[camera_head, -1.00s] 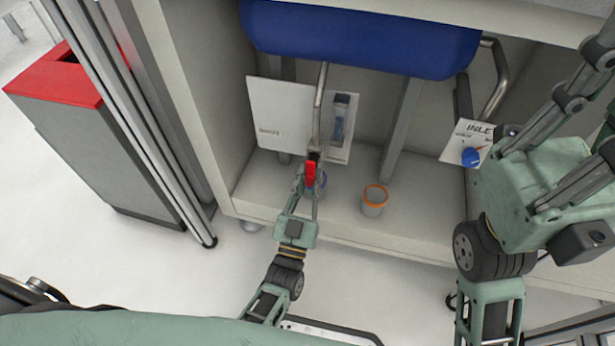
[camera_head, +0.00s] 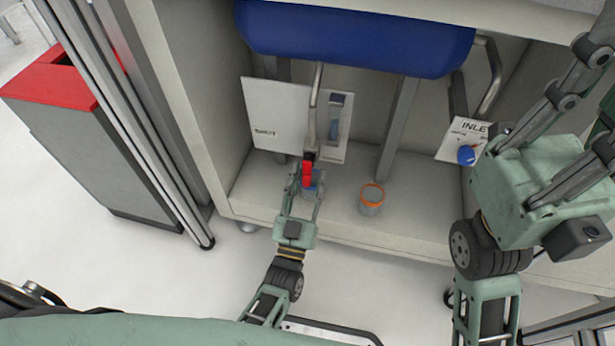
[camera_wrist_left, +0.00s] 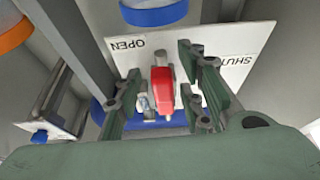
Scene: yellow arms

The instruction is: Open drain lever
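The red drain lever (camera_head: 307,173) hangs at the lower end of a metal pipe (camera_head: 316,95) under the blue tank. In the left wrist view the red lever (camera_wrist_left: 162,88) stands between my left fingers, with a gap showing on each side. A white plate (camera_wrist_left: 222,60) behind it reads OPEN at left and SHUT at right. My left gripper (camera_head: 307,182) is open around the lever. My right gripper is at the right edge; its body (camera_head: 535,190) shows, but its fingertips are cut off, so its state is unclear.
The blue tank (camera_head: 350,38) is overhead. An orange-rimmed cup (camera_head: 371,200) stands on the shelf right of the lever. A blue INLET knob (camera_head: 466,155) is further right. White panels (camera_head: 275,115) stand behind the pipe. A red-topped bin (camera_head: 95,150) is outside at left.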

